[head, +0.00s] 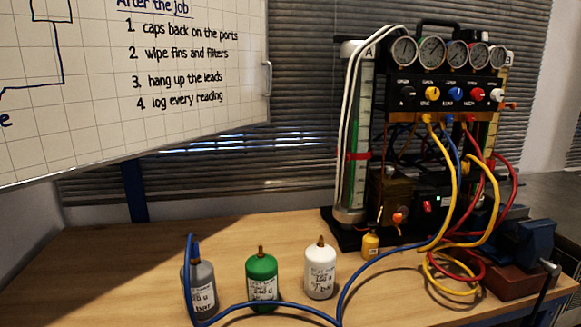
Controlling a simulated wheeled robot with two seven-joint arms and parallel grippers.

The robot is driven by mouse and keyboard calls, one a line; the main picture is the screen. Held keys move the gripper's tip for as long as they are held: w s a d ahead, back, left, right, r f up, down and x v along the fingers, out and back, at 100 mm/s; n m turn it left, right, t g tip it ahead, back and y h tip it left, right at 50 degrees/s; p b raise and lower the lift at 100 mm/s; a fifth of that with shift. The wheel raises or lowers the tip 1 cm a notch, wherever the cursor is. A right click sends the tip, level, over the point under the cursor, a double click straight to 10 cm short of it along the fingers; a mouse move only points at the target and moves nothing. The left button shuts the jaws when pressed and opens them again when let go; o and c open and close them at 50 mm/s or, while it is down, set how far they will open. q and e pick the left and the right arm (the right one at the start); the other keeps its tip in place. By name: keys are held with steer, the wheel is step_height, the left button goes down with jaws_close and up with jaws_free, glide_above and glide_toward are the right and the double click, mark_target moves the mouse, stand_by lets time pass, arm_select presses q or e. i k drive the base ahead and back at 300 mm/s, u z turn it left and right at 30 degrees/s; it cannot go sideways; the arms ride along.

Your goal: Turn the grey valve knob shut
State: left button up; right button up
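The gauge rig (445,112) stands at the back right of the bench, with a row of valve knobs on its black panel under several round gauges. The leftmost knob (407,95) is dark, black or dark grey, with a pale mark; it is the nearest match to a grey knob. To its right are a yellow knob (432,93), a blue knob (456,94), a red knob (477,95) and a white knob (497,95). The small panel lettering is too blurred to read surely. Neither of my grippers is in view.
On the wooden bench (120,270) stand a grey bottle (204,290), a green bottle (262,282) and a white bottle (320,272). A blue hose (375,264) crosses the front. Yellow and red hoses hang before the rig. A vise (525,240) is at right.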

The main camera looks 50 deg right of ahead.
mark_target(390, 172)
steer(key=u, duration=0.6)
steer(key=k, duration=0.95)
steer(key=z, duration=1.3)
